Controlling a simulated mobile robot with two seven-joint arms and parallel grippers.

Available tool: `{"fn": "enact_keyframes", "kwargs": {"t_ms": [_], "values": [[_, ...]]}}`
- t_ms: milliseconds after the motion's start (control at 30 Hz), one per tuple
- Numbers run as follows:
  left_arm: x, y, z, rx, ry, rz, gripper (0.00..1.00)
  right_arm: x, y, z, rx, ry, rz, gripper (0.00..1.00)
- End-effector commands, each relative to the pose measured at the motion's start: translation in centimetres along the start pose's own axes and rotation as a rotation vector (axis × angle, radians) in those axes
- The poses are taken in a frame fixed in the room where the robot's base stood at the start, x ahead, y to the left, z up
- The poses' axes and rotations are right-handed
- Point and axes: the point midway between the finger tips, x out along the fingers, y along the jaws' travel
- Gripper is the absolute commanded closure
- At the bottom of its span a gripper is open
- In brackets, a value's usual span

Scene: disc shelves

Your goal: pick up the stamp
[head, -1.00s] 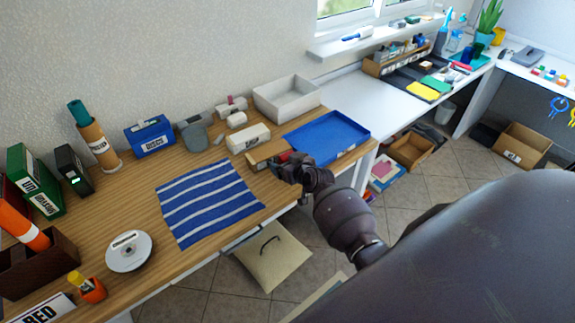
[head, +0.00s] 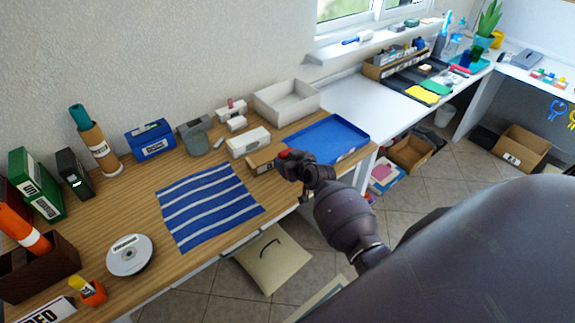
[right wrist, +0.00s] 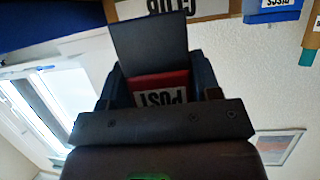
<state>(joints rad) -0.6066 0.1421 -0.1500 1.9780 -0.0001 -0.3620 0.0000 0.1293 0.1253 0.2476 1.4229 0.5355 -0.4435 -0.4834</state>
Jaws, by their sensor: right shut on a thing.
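The stamp is a small red block with a white POST label; it shows in the right wrist view (right wrist: 160,84), between the fingers of my right gripper (right wrist: 158,92). A dark grey flat piece stands beyond it there; I cannot tell whether it belongs to the stamp. In the head view my right gripper (head: 293,163) is over the front edge of the wooden desk, beside the small wooden box (head: 264,159). A bit of the red stamp (head: 285,154) shows at its tip; the fingers hide the rest. My left gripper is not in view.
A blue tray (head: 345,131) lies just right of the box, with a white case (head: 248,141) and a white open bin (head: 287,99) behind. A striped blue cloth (head: 208,205) lies to the left.

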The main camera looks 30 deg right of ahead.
Motion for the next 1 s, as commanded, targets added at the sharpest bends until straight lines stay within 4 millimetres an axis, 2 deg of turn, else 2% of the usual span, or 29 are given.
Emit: {"fn": "enact_keyframes", "kwargs": {"t_ms": [33,300,500,700,1000], "values": [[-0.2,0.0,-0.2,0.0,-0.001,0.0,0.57,-0.5,0.0,-1.4,-0.001,0.006,-0.001,0.67],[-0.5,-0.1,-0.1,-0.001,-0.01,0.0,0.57,-3.2,0.0,-7.8,-0.003,0.006,0.0,0.67],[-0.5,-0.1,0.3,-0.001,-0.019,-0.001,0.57,-4.9,0.0,-12.0,-0.002,0.005,-0.001,0.67],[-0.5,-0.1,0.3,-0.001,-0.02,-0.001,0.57,-6.0,0.0,-14.7,-0.002,0.002,-0.001,0.67],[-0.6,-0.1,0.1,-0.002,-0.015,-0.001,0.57,-6.6,-0.1,-15.9,0.0,0.001,-0.001,0.67]]}}
